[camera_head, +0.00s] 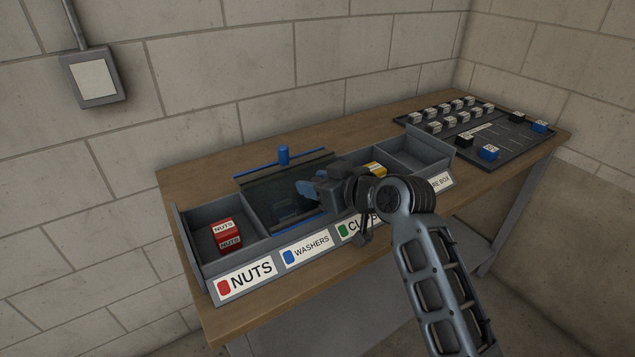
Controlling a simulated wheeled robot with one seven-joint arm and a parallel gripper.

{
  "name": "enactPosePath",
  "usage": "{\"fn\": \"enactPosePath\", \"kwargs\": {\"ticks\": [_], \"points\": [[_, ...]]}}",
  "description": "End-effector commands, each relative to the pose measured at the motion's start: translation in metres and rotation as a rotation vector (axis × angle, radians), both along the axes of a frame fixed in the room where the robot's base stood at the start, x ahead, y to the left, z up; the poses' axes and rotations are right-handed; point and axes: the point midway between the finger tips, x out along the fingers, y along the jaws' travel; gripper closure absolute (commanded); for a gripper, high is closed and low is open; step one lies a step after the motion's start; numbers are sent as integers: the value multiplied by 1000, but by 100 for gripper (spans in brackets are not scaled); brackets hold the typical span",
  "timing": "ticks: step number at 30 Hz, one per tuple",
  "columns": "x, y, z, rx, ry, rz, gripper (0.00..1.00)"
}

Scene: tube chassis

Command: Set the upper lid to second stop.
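A dark see-through lid (277,200) with blue edge strips lies over the washers compartment of the grey bin (195,262). A blue upright knob (283,155) stands at its back edge. I cannot tell whether this is one lid or two stacked ones. My gripper (308,190) is above the right part of the lid, left of my wrist, with a blue-grey part at its tip. My wrist and arm hide the clips compartment in part. Whether the fingers are apart, or touch the lid, is not clear.
A yellow box (375,169) shows behind my wrist. The right compartment (415,155) looks empty. A dark board (480,130) with several small blocks lies at the table's right end. A wall box (94,78) hangs at the left.

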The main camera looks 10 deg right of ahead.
Motion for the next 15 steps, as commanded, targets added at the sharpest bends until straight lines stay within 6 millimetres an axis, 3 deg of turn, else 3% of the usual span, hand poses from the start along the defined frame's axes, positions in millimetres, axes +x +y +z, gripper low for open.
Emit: {"fn": "enactPosePath", "kwargs": {"ticks": [10, 15], "points": [[-1, -1, 0, 0, 0, -1, 47], [-15, -9, 6, 1, 0, -3, 47]]}}
